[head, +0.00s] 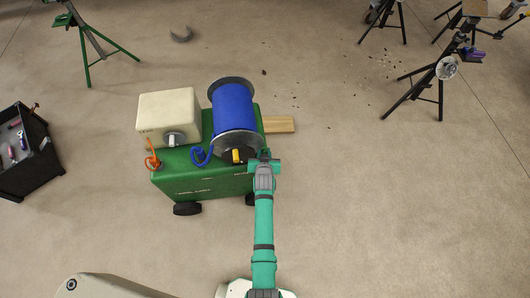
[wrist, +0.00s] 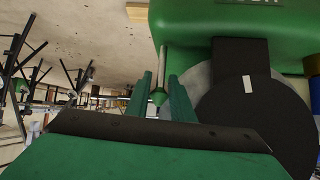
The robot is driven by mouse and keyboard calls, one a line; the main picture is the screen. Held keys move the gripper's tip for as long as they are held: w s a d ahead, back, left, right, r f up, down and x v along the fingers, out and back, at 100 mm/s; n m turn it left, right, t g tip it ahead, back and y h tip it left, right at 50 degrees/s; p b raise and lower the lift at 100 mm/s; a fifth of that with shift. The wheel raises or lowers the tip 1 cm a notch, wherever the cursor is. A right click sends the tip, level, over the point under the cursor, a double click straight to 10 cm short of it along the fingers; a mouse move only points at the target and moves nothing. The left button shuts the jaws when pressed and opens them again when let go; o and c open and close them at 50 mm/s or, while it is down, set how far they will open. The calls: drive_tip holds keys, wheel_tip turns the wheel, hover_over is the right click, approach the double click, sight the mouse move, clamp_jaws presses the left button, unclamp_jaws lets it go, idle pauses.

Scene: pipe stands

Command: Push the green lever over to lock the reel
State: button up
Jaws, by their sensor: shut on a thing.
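The blue reel (head: 233,108) with grey end discs sits on the green cart (head: 205,183). My gripper (head: 264,157) is at the cart's right front corner, beside the reel's near disc. The lever's end is partly hidden between the fingers. In the head view the gripper covers that spot, so I cannot make out the lever there. A dark disc (wrist: 248,120) with a pale mark shows right of the fingers in the wrist view.
A cream box (head: 168,112) sits left of the reel on the cart, with a yellow handle (head: 237,156) on the reel's near end. A wooden board (head: 280,125) lies to the right. Tripod stands (head: 425,90) stand farther off.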

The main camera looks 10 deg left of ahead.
drive_tip(key=o, duration=0.7)
drive_tip(key=v, duration=1)
drive_tip(key=shift+s+r, duration=0.2)
drive_tip(key=shift+s, duration=0.1)
